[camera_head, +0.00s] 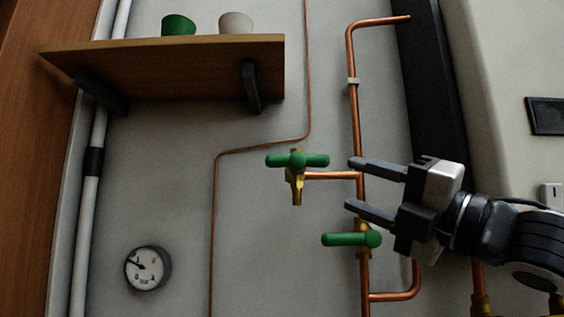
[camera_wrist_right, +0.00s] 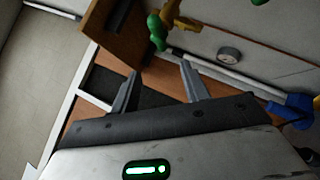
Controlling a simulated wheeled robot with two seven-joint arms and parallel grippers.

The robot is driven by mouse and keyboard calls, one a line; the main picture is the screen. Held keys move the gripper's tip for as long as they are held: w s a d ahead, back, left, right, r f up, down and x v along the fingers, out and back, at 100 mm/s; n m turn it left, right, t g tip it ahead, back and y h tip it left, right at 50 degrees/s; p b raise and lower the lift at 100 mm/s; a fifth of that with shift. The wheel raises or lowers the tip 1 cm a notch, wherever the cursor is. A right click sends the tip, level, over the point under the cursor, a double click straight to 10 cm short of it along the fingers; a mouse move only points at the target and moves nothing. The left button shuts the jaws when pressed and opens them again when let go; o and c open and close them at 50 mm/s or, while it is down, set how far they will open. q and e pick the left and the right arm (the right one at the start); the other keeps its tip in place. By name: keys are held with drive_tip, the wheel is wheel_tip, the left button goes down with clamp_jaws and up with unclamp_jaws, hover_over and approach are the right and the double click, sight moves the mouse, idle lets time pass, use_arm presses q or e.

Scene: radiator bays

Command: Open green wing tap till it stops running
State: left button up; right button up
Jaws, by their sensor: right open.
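The green wing tap (camera_head: 297,160) sits on a brass body with a downward spout, at the end of a short copper branch. Its wings lie roughly level in the head view. No water shows below the spout. My right gripper (camera_head: 349,183) is open and empty, to the right of the tap, fingers pointing left and apart from it. In the right wrist view a green tap handle (camera_wrist_right: 157,32) with brass shows just beyond the open fingers. My left gripper is in neither view.
A green lever handle (camera_head: 350,239) is just below my right gripper on the copper riser (camera_head: 355,120). A wooden shelf (camera_head: 170,72) with a green cup (camera_head: 178,26) and a white cup (camera_head: 236,23) is upper left. A gauge (camera_head: 148,268) is lower left.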

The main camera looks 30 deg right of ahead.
sight(292, 162)
drive_tip(key=p+x, duration=0.5)
drive_tip(key=x, duration=0.8)
drive_tip(key=shift+w+r, duration=0.2)
drive_tip(key=shift+w+a+r, duration=0.15)
drive_tip(key=shift+w+a, duration=0.05)
drive_tip(key=shift+w, duration=0.15)
drive_tip(key=shift+w+a+p, duration=0.1)
drive_tip(key=shift+w+p, duration=0.2)
drive_tip(key=shift+w, duration=0.15)
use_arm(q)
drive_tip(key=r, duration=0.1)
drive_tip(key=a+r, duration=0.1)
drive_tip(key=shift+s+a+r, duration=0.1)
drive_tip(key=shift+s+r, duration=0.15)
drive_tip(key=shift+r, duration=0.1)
use_arm(e)
drive_tip(key=c, duration=0.9)
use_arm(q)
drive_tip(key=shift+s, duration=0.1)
use_arm(e)
drive_tip(key=shift+s+r, duration=0.1)
clamp_jaws()
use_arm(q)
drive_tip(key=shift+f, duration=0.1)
